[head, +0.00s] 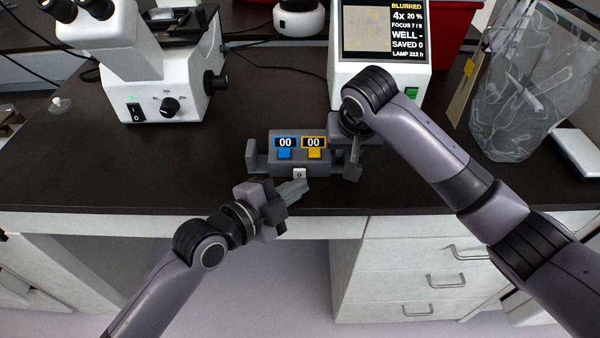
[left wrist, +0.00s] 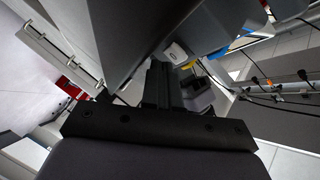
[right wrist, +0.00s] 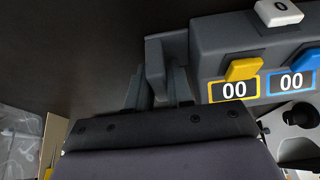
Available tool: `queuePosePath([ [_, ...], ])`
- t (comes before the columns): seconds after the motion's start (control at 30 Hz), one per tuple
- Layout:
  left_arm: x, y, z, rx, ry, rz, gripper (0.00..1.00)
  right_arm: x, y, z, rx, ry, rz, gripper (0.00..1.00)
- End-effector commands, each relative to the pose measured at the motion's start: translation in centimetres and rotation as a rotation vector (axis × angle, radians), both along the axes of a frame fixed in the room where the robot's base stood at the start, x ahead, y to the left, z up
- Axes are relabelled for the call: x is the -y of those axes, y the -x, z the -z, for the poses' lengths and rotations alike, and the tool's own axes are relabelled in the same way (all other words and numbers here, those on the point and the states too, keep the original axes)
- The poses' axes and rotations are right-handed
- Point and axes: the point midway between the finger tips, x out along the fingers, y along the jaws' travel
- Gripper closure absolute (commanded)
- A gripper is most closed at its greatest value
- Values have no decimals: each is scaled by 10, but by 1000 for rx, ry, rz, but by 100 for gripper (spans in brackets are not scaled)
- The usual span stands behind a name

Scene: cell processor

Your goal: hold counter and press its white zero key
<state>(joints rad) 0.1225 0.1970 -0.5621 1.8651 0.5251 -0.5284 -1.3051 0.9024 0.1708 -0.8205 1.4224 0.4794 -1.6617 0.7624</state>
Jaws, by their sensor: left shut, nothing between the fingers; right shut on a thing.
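The grey counter (head: 268,153) sits near the front edge of the black bench. It has a blue key and a yellow key, each below a display reading 00, and a white zero key (head: 299,173) on its front. My right gripper (head: 352,166) is shut on the counter's right end; the right wrist view shows the fingers (right wrist: 160,88) at its grey side tab. My left gripper (head: 300,188) is shut and empty, its tips just in front of and below the zero key. The left wrist view shows the zero key (left wrist: 175,53) close beyond the fingertips; contact cannot be told.
A white microscope (head: 160,80) stands at the back left. A white device with a screen (head: 385,30) stands behind the counter. A clear bag (head: 520,90) is at the right. The bench left of the counter is clear. White drawers (head: 420,270) are below the edge.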

Motion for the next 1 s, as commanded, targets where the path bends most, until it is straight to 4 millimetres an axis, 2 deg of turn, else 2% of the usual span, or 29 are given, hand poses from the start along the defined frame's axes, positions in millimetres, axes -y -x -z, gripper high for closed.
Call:
queuePosePath([
  [0.23, 1, 28, 1, -5, 2, 4, 100, 1, 0, 2, -3, 4, 2, 100],
  [0.4, 1, 39, 1, -9, 3, 5, 100, 1, 1, 2, -4, 4, 2, 100],
  [0.93, 2, 41, 1, -10, 5, 6, 100, 0, 1, 3, -7, 4, 1, 100],
  [0.97, 2, 41, 1, -10, 5, 6, 100, 0, 1, 3, -8, 4, 1, 69],
  [1.0, 2, 41, 1, -10, 5, 6, 100, 0, 1, 3, -8, 4, 1, 56],
])
